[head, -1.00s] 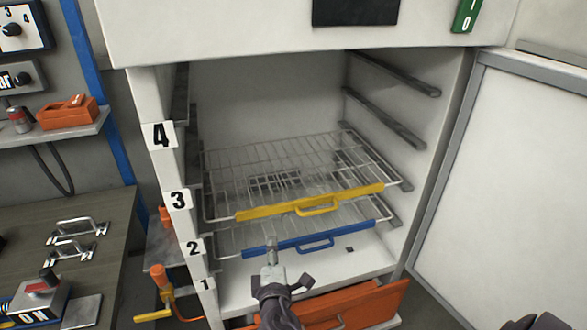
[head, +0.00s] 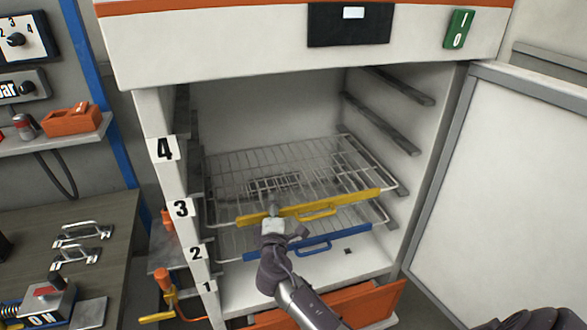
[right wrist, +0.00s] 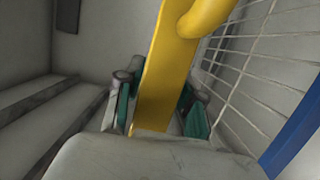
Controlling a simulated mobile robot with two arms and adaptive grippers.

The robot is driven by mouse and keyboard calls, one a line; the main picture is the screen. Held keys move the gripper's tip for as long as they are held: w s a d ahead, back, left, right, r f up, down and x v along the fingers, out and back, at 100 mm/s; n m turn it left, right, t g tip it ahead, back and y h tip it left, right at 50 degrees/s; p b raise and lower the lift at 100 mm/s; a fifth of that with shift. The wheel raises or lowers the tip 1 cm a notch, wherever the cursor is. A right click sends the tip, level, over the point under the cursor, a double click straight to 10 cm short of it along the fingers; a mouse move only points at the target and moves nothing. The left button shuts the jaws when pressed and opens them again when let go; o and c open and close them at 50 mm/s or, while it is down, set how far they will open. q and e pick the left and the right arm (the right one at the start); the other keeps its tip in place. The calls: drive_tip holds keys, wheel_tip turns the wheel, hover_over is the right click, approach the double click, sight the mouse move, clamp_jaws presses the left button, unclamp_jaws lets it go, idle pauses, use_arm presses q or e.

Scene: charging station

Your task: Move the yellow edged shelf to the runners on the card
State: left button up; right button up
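The yellow edged shelf (head: 352,197) is a wire rack inside the open cabinet, near the level of label 3 (head: 181,209). Its yellow front strip has a loop handle and also shows in the right wrist view (right wrist: 165,70). My right gripper (head: 272,212) is at the left part of this strip. In the right wrist view its teal-padded fingers (right wrist: 160,105) stand apart on either side of the strip; firm contact is not clear. Empty runners (head: 380,122) show higher on the cabinet's right wall. I cannot make out a card with a runner number. My left gripper is out of view.
A blue edged shelf (head: 300,247) sits just below the yellow one. Label 4 (head: 164,149) marks the level above. The cabinet door (head: 500,190) stands open at the right. An orange drawer (head: 355,305) sticks out below. The space above the yellow shelf is free.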

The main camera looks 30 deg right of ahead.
drive_tip(key=x, duration=0.2)
drive_tip(key=shift+w+d, duration=0.15)
drive_tip(key=shift+w, duration=0.1)
clamp_jaws()
